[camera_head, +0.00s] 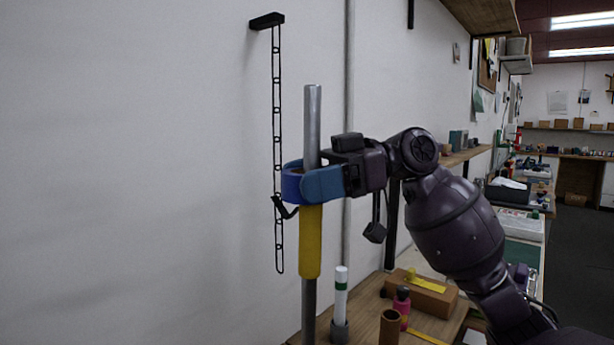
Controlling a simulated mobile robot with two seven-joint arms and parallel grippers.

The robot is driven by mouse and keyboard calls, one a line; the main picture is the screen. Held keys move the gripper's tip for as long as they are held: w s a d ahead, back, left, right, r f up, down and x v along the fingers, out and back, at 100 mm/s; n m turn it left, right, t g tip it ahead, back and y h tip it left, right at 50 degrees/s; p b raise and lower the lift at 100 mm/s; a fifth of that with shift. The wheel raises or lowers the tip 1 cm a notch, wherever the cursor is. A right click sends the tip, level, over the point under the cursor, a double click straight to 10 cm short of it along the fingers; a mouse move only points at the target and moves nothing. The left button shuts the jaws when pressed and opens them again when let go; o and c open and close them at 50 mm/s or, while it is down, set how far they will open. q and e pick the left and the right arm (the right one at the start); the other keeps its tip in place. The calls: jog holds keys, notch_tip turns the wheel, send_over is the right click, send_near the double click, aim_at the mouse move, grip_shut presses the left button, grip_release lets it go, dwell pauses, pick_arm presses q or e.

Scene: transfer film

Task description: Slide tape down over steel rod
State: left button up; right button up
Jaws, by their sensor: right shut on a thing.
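The steel rod (312,118) stands upright in front of the wall, left of the middle. A blue ring of tape (291,187) appears to be around the rod, with the rod rising out of its top. A yellow sleeve (310,240) covers the rod directly below the ring. My right gripper (323,177) comes in from the right and is shut on the tape at rod height. A dark finger-like part shows at the ring's lower left. The far side of the grip is hidden. My left gripper is not in view.
A black bracket with a hanging chain (276,100) is on the wall behind. The left side is clear wall.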

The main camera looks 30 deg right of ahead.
aim_at(308, 288)
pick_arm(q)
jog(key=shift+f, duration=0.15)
pick_arm(e)
jog(key=shift+f, duration=0.45)
jog(key=shift+f, duration=0.1)
jog(key=shift+f+b, duration=0.25)
jog(key=shift+b, duration=0.05)
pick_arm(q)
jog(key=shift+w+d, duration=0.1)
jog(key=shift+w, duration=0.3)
pick_arm(e)
jog(key=shift+f, duration=0.1)
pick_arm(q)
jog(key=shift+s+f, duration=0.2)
pick_arm(e)
jog(key=shift+f, duration=0.5)
pick_arm(q)
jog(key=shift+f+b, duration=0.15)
jog(key=shift+b, duration=0.4)
pick_arm(e)
jog(key=shift+f, duration=0.75)
pick_arm(q)
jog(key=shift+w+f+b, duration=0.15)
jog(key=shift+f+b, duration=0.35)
jog(key=shift+b, duration=0.15)
pick_arm(e)
jog(key=shift+f, duration=1.55)
